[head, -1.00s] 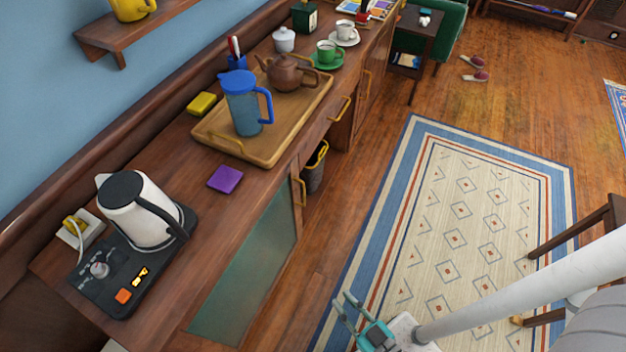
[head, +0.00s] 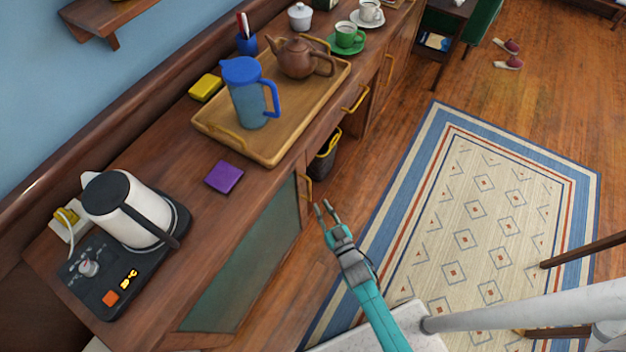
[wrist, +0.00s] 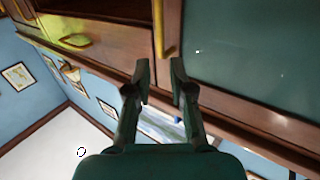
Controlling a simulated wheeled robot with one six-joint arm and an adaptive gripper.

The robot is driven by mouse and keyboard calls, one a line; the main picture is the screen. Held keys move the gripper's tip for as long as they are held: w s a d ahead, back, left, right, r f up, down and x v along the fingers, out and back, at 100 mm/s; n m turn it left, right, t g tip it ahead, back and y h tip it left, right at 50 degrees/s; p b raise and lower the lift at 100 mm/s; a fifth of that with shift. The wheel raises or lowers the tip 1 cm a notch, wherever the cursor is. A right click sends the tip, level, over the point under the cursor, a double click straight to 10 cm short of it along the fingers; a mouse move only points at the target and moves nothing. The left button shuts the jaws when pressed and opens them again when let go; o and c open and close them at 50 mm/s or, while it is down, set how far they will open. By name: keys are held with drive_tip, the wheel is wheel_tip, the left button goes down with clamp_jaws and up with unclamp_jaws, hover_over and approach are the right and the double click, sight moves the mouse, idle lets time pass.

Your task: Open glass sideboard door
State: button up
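The sideboard's glass door (head: 240,265) is a greenish pane in a wood frame and looks closed. Its upright yellow handle (head: 306,188) is on the frame edge nearer the tray. My gripper (head: 325,207) is open and empty, in front of the handle and just to its right in the head view. In the wrist view, the two fingers of my gripper (wrist: 161,72) are apart, the handle (wrist: 166,28) lies just beyond their tips, roughly in line with the gap, and the glass door (wrist: 255,50) fills the right. I see no contact.
On the sideboard top stand a kettle (head: 125,208), a purple square (head: 224,177) and a wooden tray (head: 215,135) with a blue pitcher (head: 249,100) and a teapot (head: 296,60). A dark bin (head: 322,163) sits in the open bay past the handle. A rug (head: 400,235) covers the floor.

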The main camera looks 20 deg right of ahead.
sight(310, 186)
drive_tip(key=w, duration=1)
drive_tip(key=shift+a, duration=0.25)
clamp_jaws()
drive_tip(key=shift+s, duration=0.1)
